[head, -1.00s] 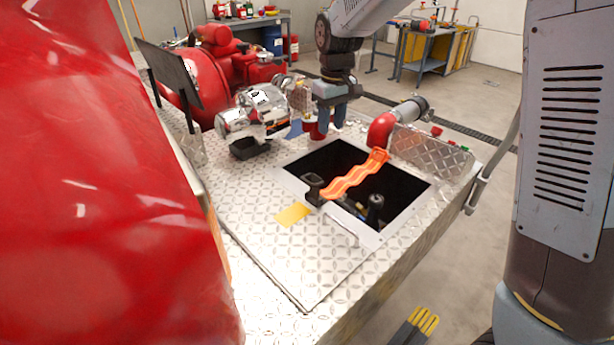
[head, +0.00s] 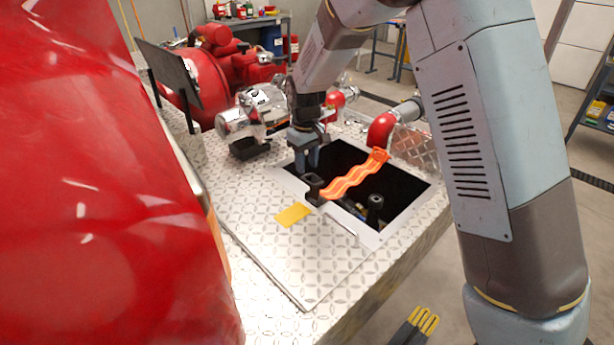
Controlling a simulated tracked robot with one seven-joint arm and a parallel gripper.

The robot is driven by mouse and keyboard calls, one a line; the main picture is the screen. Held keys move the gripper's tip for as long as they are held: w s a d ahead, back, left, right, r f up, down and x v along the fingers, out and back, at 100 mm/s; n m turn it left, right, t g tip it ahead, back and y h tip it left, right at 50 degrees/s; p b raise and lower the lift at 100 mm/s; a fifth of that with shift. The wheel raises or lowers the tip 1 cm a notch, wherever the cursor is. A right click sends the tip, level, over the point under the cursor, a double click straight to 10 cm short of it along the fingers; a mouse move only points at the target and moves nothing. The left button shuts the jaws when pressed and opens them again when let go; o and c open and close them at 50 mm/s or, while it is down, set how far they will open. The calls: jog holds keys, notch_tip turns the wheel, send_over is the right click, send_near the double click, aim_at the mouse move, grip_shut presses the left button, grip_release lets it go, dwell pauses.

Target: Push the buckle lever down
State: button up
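An orange wavy strap (head: 354,176) runs across the square opening in the diamond-plate deck. Its near left end meets a small black buckle (head: 313,188) at the opening's left edge. I cannot make out the buckle's lever as a separate part. My gripper (head: 307,170) points down just behind and above the buckle, with its fingertips close to the buckle's top. Whether they touch cannot be told from this view. Two blue-grey fingers show, but the gap between them is too small to judge. No object shows between them.
The dark opening holds a black post (head: 375,208). A yellow label (head: 293,215) lies on the deck in front. A red elbow pipe (head: 381,131) stands behind, and chrome fittings (head: 240,120) stand to the left. A large red body (head: 100,190) blocks the left side.

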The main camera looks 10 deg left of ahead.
aim_at(307, 181)
jog(key=shift+f, duration=2.65)
grip_shut()
